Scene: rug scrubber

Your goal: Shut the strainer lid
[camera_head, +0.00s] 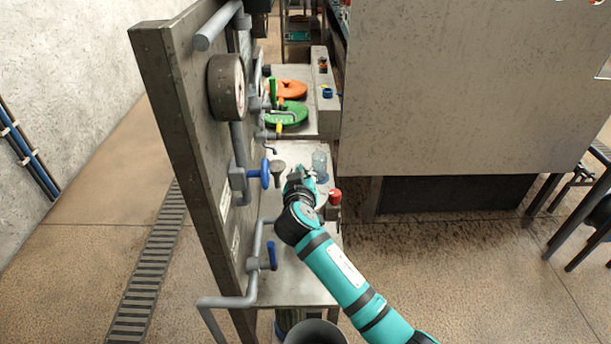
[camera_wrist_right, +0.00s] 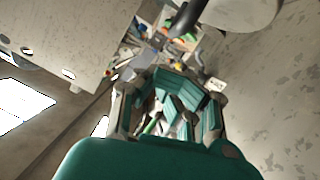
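My right gripper (camera_head: 300,178) is over the grey bench, at the end of the teal arm. Its teal and grey finger parts (camera_wrist_right: 172,98) fill the middle of the right wrist view, but I cannot tell whether they are apart or together. I see nothing clearly held. A clear, glassy cup-like part (camera_head: 319,164) stands just beyond the gripper to the right. A dark grey knob-like piece (camera_head: 278,171) is just to its left. I cannot tell which part is the strainer lid; the gripper and arm hide some of the bench. My left gripper is not in view.
An upright grey panel (camera_head: 180,130) with pipes, a round gauge (camera_head: 226,87) and a blue valve handle (camera_head: 265,173) stands left of the gripper. A red knob (camera_head: 335,196) is close on the right. Green (camera_head: 288,115) and orange (camera_head: 291,88) round parts lie farther back.

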